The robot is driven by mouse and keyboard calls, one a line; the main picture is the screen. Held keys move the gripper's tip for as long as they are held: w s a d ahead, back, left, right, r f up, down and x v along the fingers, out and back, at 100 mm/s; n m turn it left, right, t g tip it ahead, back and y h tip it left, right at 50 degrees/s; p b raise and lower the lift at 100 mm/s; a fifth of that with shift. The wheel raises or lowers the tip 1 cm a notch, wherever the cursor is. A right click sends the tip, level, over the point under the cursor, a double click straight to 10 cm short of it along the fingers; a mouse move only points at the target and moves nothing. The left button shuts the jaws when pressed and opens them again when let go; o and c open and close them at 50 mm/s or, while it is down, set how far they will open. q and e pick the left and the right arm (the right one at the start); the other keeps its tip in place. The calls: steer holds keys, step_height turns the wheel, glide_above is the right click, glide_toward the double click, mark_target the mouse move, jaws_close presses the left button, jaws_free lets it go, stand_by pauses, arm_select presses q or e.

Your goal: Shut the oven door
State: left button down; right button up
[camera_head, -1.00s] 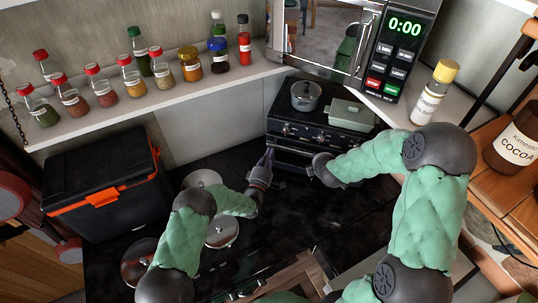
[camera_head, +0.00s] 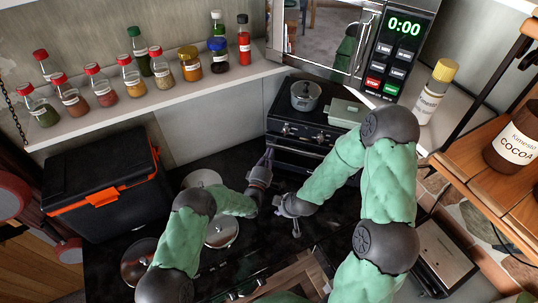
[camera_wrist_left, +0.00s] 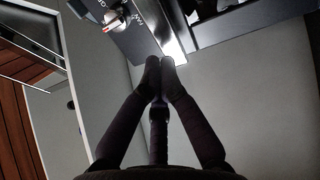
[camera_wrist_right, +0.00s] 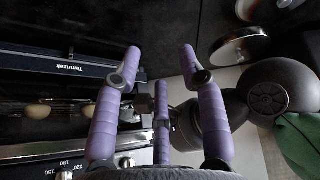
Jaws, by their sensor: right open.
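The small black oven (camera_head: 299,131) stands at the back under the microwave, knobs along its upper front. Its door (camera_head: 297,163) looks upright against the front, and a pale bar crosses it; I cannot tell if a narrow gap is left. In the right wrist view the oven front (camera_wrist_right: 60,62) fills the left side, with pale round things (camera_wrist_right: 38,110) behind it. My left gripper (camera_head: 268,158) is shut at the oven's left front edge; contact is unclear. In the left wrist view its fingertips (camera_wrist_left: 160,62) meet. My right gripper (camera_head: 288,219) is open and empty, in front of the oven.
A grey pot (camera_head: 305,96) and a green lidded dish (camera_head: 347,112) stand on the oven. A black and orange box (camera_head: 100,185) stands further left. Dark counter lies bare before the oven.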

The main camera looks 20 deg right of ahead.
arm_select(q)
steer(key=w+d+b, duration=0.1)
steer(key=b, duration=0.1)
steer(key=w+r+b, duration=0.1)
steer(key=b, duration=0.1)
steer(key=shift+d+r, duration=0.2)
steer(key=shift+d, duration=0.2)
arm_select(e)
steer(key=s+a+f+m+g+y, duration=0.3)
steer(key=s+a+f+m+g, duration=0.2)
steer(key=s+a+f, duration=0.8)
steer(key=shift+s+a+m, duration=1)
steer(key=shift+a+m, duration=0.1)
steer(key=shift+a, duration=0.1)
arm_select(q)
steer(key=shift+a, duration=0.1)
steer(key=v, duration=1.1)
steer(key=shift+s+a, duration=0.15)
steer(key=shift+s, duration=0.25)
